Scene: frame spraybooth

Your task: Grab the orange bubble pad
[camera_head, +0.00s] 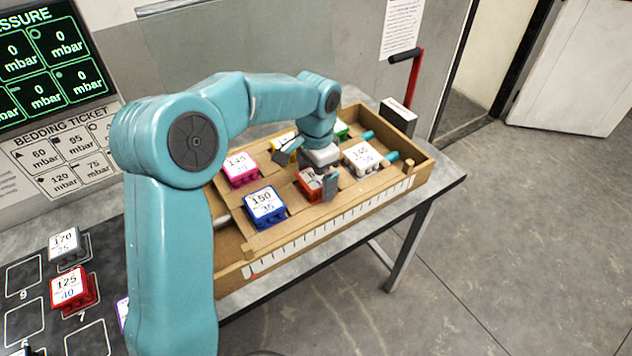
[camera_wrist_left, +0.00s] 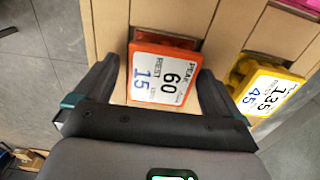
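The orange bubble pad (camera_wrist_left: 163,75) has a white top label reading 60 and 15. It sits in the wooden tray and shows in the left wrist view between the two fingers of my left gripper (camera_wrist_left: 148,88). In the head view the orange pad (camera_head: 309,183) is partly hidden by my left gripper (camera_head: 309,170), which is over it. The fingers are apart on either side of the pad, and a gap seems to show beside it. My right gripper is not in view.
The wooden tray (camera_head: 330,218) also holds blue (camera_head: 265,207), pink (camera_head: 241,169), white (camera_head: 362,158), yellow (camera_wrist_left: 265,85) and green pads. A red pad (camera_head: 72,288) and a grey pad (camera_head: 64,244) stand on a dark marked mat at left. A red lever (camera_head: 414,78) stands behind.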

